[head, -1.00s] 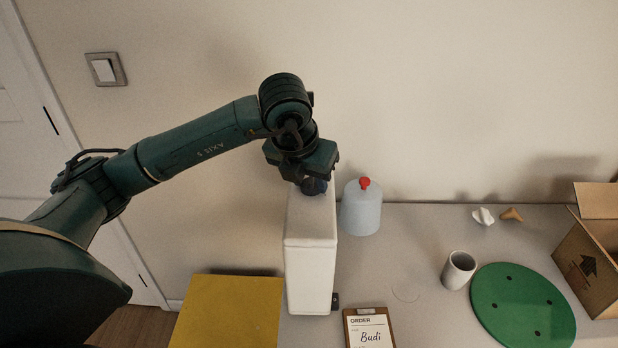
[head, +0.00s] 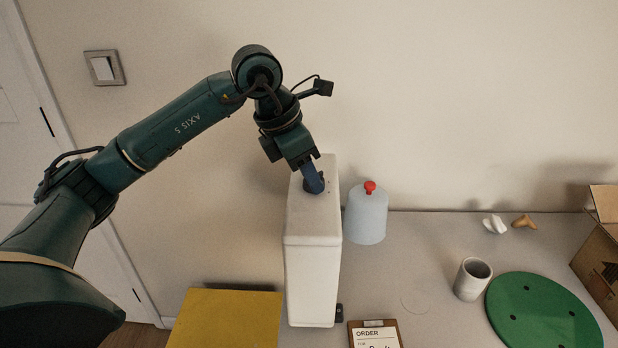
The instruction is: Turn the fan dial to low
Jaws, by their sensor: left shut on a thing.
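The fan is most likely the tall white box-shaped unit (head: 313,265) standing at the left end of the table. My left gripper (head: 313,186) is over its top, pointing down, and is shut on a small dark dial (head: 307,187) on the top face. The fingers largely cover the dial, so its pointer and any setting marks cannot be read. My right gripper is not in view.
A pale blue jug with a red cap (head: 366,215) stands close to the right of the white unit. A clipboard (head: 375,335), a cup (head: 472,279), a green disc (head: 543,312) and a cardboard box (head: 600,255) lie further right. A yellow panel (head: 225,320) is at lower left.

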